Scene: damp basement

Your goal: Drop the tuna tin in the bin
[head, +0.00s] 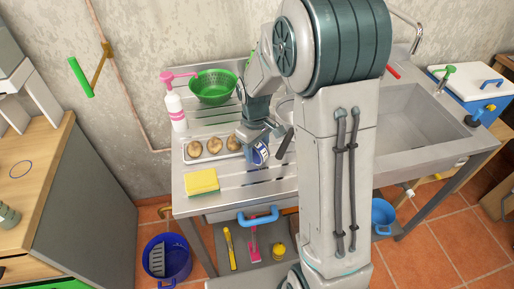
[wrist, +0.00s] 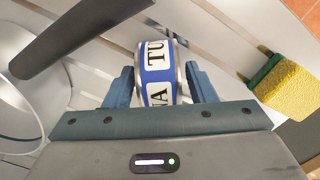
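The tuna tin (head: 260,152) is blue and white and shows just below my gripper (head: 262,136), over the left part of the steel draining board. In the wrist view the tin (wrist: 158,70) sits between the two blue fingers of my gripper (wrist: 161,82), its lettering facing the camera. The fingers appear to press on its two sides, so my gripper looks shut on it. I cannot tell whether the tin is clear of the board. A dark blue round bin (head: 167,262) stands on the floor at lower left, with a grey slatted thing inside.
A tray of brown round items (head: 213,147), a yellow sponge (head: 202,183), a pink-topped soap bottle (head: 174,105) and a green colander (head: 213,86) stand near the tin. A blue handle (head: 258,215) juts from the counter front. A wooden-topped cabinet (head: 40,165) is at left.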

